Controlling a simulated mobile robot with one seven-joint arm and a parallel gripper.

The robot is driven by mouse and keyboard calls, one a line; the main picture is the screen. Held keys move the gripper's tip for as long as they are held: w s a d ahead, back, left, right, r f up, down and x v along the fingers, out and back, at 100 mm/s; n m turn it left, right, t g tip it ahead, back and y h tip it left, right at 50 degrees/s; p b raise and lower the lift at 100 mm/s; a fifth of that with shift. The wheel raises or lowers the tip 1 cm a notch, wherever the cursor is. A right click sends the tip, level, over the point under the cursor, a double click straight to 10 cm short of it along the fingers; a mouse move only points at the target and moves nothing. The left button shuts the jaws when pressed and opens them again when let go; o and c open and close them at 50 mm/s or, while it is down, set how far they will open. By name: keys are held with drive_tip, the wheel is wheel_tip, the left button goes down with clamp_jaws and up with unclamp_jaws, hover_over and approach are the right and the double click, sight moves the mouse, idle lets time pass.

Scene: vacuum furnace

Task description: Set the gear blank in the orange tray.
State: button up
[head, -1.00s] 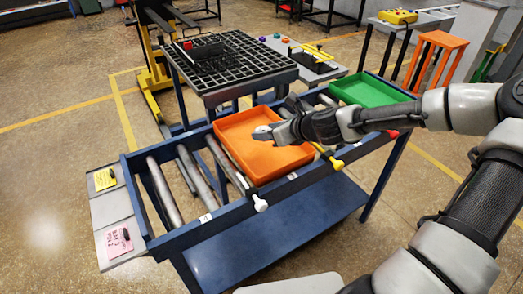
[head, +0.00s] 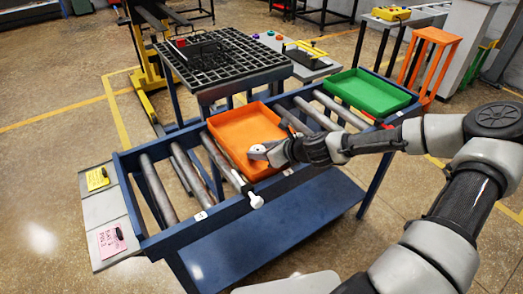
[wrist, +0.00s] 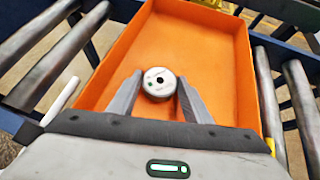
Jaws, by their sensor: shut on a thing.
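The gear blank (wrist: 159,84) is a small round grey metal piece with a dark centre hole and a small green mark. In the wrist view my gripper (wrist: 160,79) is shut on it, one finger on each side. The orange tray (wrist: 215,19) spreads out beneath and beyond it, with a bare floor. In the head view the tray (head: 235,133) rests on the roller stand, and my gripper (head: 257,152) is over its front right part. The blank is hard to make out there. I cannot tell whether it touches the tray floor.
A green tray (head: 372,93) sits farther right on the same roller stand (head: 188,236). A black grid-topped table (head: 222,60) stands behind. A white-tipped lever (head: 255,200) sticks up at the stand's front edge, near the orange tray.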

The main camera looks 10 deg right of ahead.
drive_tip(key=o, duration=1.4)
drive_tip(key=shift+f, duration=0.1)
drive_tip(key=shift+c, duration=0.2)
drive_tip(key=shift+s+d+r, duration=0.15)
drive_tip(key=shift+r, duration=0.15)
drive_tip(key=p+v, duration=0.1)
drive_tip(key=v, duration=1)
drive_tip(key=shift+s+r, duration=0.15)
drive_tip(key=shift+s, duration=0.1)
